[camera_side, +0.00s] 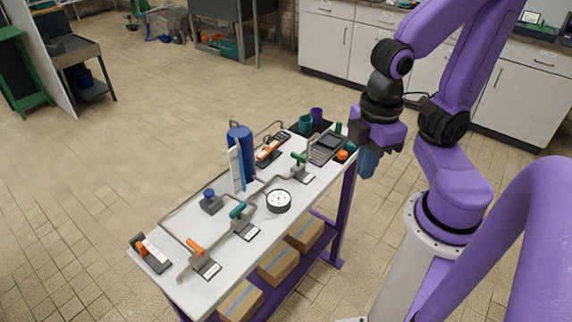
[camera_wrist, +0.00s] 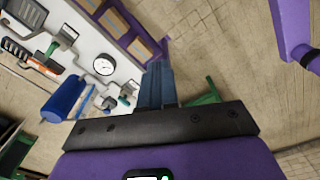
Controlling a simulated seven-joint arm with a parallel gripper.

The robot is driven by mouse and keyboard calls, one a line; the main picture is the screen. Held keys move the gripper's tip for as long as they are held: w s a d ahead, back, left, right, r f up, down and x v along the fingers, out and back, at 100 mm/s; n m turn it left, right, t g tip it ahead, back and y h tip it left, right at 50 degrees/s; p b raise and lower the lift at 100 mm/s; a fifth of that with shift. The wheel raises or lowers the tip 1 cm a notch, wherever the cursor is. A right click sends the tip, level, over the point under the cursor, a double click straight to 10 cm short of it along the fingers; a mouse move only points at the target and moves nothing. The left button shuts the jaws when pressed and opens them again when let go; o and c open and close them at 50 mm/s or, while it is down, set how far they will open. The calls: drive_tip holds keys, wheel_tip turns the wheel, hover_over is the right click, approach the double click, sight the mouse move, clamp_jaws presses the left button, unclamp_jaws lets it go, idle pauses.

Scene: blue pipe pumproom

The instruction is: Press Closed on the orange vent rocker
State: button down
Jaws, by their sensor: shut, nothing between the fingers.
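My gripper (camera_side: 368,162) hangs in the air just off the table's right end, blue fingers pointing down, shut and empty. Its fingers also show in the wrist view (camera_wrist: 157,83), apart from anything on the table. Two dark-based units with orange parts look like rockers in the side view: one (camera_side: 152,254) at the table's near left corner, one (camera_side: 268,152) at the back, beside the blue cylinder (camera_side: 240,152). Their lettering is too small to read, so I cannot tell which is the vent rocker or its setting.
The white table (camera_side: 185,220) carries an orange-handled valve (camera_side: 196,248), teal-handled valves (camera_side: 240,211), a round gauge (camera_side: 279,200), a blue-knobbed block (camera_side: 210,202), and a panel (camera_side: 327,148) beside an orange button (camera_side: 342,155). Thin pipes run between them. Boxes (camera_side: 278,264) fill the lower shelf.

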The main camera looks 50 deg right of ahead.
drive_tip(key=w+a+m, duration=0.2)
drive_tip(key=w+m, duration=0.6)
drive_tip(key=w, duration=0.2)
drive_tip(key=m+h, duration=0.2)
drive_tip(key=m, duration=2)
hover_over(275, 143)
drive_tip(key=a, duration=0.1)
wheel_tip(275, 143, down, 6)
drive_tip(key=shift+w+a+r, duration=0.15)
drive_tip(key=shift+a+r, duration=0.05)
drive_tip(key=shift+a, duration=0.05)
drive_tip(key=f, duration=0.4)
drive_tip(key=d+f, duration=0.1)
drive_tip(key=f, duration=0.9)
drive_tip(key=shift+d, duration=0.15)
drive_tip(key=shift+d+y, duration=0.1)
drive_tip(key=shift+y, duration=0.3)
